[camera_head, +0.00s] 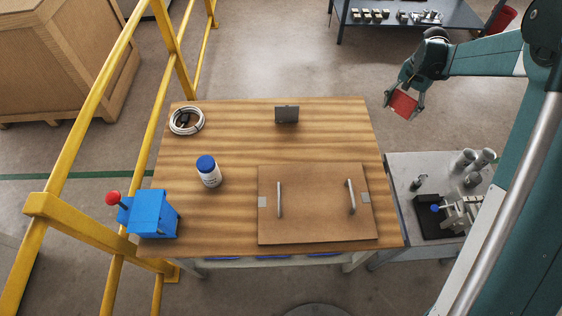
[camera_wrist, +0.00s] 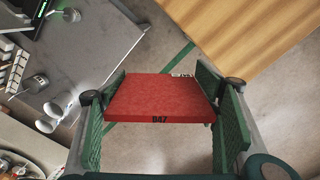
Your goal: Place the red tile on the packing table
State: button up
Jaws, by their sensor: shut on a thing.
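The red tile (camera_head: 403,104) is held in my gripper (camera_head: 404,97) at the upper right in the head view, above the floor and beyond the right edge of the wooden table. In the wrist view the red tile (camera_wrist: 160,97) sits between the two green finger pads of my gripper (camera_wrist: 160,110), which are shut on its sides. Dark print "047" shows on its near edge, and a small pale label on its far right corner. A wooden-topped table (camera_head: 235,140) fills the middle of the head view. Which table is the packing table is not marked.
A grey table (camera_head: 405,172) adjoins right. Yellow rails (camera_head: 150,120) stand left.

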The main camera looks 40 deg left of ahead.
jog(key=s+a+n, duration=0.1)
jog(key=s+a, duration=0.2)
jog(key=a, duration=0.5)
jog(key=s+a+n, duration=0.1)
jog(key=s+a, duration=0.3)
jog(key=a, duration=0.4)
jog(key=n+p, duration=0.1)
jog(key=n, duration=0.7)
send_over(236, 120)
jog(key=shift+s+r, duration=0.15)
jog(key=shift+r, duration=0.2)
jog(key=shift+f, duration=0.15)
jog(key=shift+f+b, duration=0.45)
jog(key=shift+f, duration=2.5)
jog(key=shift+f+b, duration=0.35)
jog(key=shift+f, duration=1.55)
jog(key=shift+f, duration=0.2)
